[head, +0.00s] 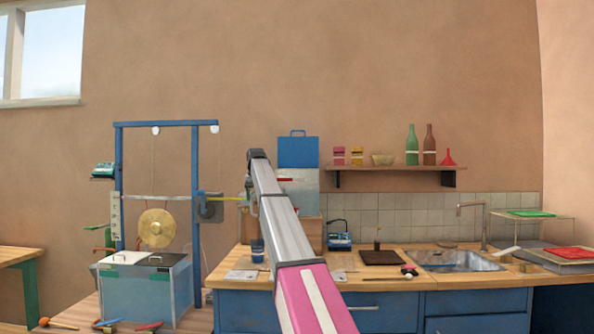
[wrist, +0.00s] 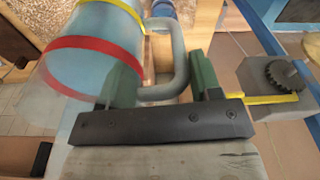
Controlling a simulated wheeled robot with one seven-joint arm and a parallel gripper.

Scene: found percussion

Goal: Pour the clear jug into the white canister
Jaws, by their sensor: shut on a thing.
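The clear jug (wrist: 100,55) fills the upper left of the wrist view, with a red band and a yellow band around its pale, see-through body. Its grey handle (wrist: 180,60) passes between the green finger pads of my gripper (wrist: 163,80), which is shut on it. The jug's body lies to the left of the fingers. I cannot tell its tilt or what is inside it. In the head view my arm covers much of the gripper area, and the jug does not show clearly. I cannot make out the white canister in either view.
A blue frame with a brass gong (head: 157,228) stands left, over a glass tank (head: 150,290). The wooden counter (head: 375,280) holds a blue cup (head: 257,250), a dark board (head: 382,257) and a sink (head: 455,261). A shelf (head: 395,167) with bottles hangs behind. A toothed wheel (wrist: 280,73) is right of my gripper.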

